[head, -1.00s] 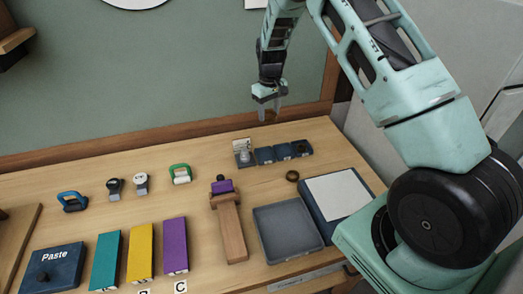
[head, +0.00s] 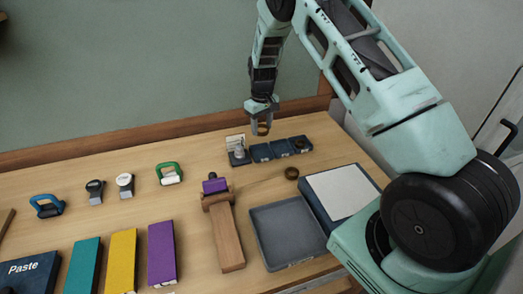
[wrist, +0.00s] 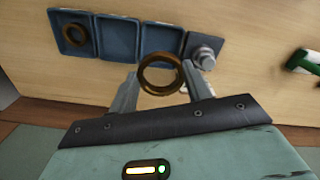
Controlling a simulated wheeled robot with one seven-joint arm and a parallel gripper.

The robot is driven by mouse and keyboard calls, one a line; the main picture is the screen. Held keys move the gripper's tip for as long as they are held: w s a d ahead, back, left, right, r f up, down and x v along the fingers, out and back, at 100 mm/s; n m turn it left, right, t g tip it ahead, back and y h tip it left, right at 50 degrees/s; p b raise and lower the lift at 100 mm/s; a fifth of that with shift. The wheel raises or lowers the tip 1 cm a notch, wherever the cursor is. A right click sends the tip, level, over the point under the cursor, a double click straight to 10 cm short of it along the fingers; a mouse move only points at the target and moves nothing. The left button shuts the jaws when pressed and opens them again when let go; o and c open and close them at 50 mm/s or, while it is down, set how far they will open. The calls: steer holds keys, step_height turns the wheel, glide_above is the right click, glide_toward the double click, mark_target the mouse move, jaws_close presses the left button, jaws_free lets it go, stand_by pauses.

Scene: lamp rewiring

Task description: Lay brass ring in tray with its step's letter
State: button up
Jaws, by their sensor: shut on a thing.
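The two middle trays (head: 261,152) (head: 282,148) look empty. The right tray (head: 308,147) holds a dark ring (head: 300,144). In the wrist view the row runs the other way round. I cannot read any tray letters.
Another dark ring (head: 291,173) lies on the table before the trays. A large grey tray (head: 288,232), a white-topped board (head: 342,192), a wooden stand (head: 227,238) and colored blocks (head: 162,252) fill the front. A green-handled tool (head: 168,173) stands left.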

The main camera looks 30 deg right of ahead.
step_height(320, 180, down, 7)
steer(key=p, duration=0.3)
steer(key=shift+f, duration=0.45)
steer(key=shift+f+b, duration=0.35)
steer(key=shift+b, duration=0.1)
steer(key=shift+f+b, duration=0.25)
steer(key=shift+b, duration=0.05)
steer(key=o, duration=1.1)
steer(key=shift+c, duration=0.2)
